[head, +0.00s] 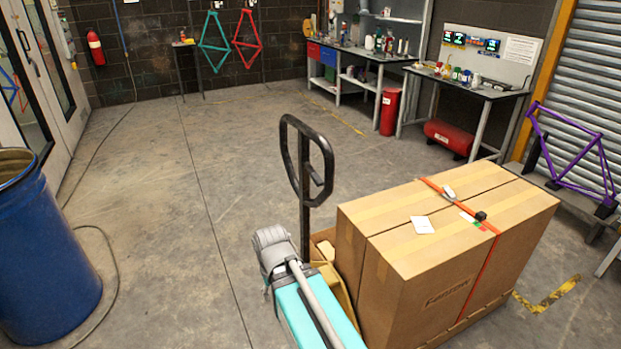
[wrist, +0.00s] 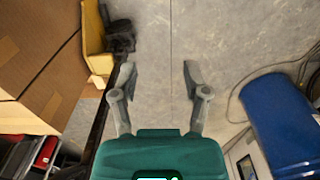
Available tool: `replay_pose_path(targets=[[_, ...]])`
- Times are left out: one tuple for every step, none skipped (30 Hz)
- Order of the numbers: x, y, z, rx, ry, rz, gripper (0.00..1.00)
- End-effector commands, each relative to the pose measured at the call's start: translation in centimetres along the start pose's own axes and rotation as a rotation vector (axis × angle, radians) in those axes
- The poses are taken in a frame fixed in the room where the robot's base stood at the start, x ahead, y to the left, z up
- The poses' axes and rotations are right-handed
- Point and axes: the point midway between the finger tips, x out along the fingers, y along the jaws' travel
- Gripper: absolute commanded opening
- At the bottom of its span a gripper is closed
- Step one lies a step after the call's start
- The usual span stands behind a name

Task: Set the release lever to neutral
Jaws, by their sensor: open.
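The pallet jack's black loop handle (head: 304,160) stands upright in the middle of the head view. A small dark release lever (head: 316,175) shows inside the loop's right side; its exact setting is too small to tell. In the wrist view the jack's yellow body (wrist: 95,38) is at the upper left, and a dark bar runs down to the left of my gripper. My gripper (wrist: 158,78) is open and empty, with its fingers apart over bare floor. The release lever is not clearly seen in the wrist view. My arm hides part of the jack's base in the head view.
Large strapped cardboard boxes (head: 440,250) sit on the jack, right of the handle. A blue drum (head: 45,260) stands at the left, with a hose on the floor. Workbenches (head: 365,58) and a purple bike frame (head: 575,160) are farther off. The floor left of the handle is clear.

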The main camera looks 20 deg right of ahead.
Motion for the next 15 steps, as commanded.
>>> replay_pose_path(targets=[[0.00,0.00,0.02,0.000,0.000,0.000,0.60],[0.00,0.00,0.02,0.000,0.000,0.000,0.60],[0.00,0.00,0.02,0.000,0.000,0.000,0.60],[0.00,0.00,0.02,0.000,0.000,0.000,0.60],[0.00,0.00,0.01,0.000,0.000,0.000,0.60],[0.00,0.00,0.01,0.000,0.000,0.000,0.60],[0.00,0.00,0.01,0.000,0.000,0.000,0.60],[0.00,0.00,0.01,0.000,0.000,0.000,0.60],[0.00,0.00,0.01,0.000,0.000,0.000,0.60],[0.00,0.00,0.01,0.000,0.000,0.000,0.60],[0.00,0.00,0.00,0.000,0.000,0.000,0.60],[0.01,0.02,-0.03,0.000,0.000,0.002,0.60],[0.02,0.05,-0.08,0.000,0.000,0.004,0.60],[0.04,0.10,-0.15,0.001,0.000,0.008,0.60],[0.07,0.20,-0.29,0.002,0.000,0.015,0.60]])
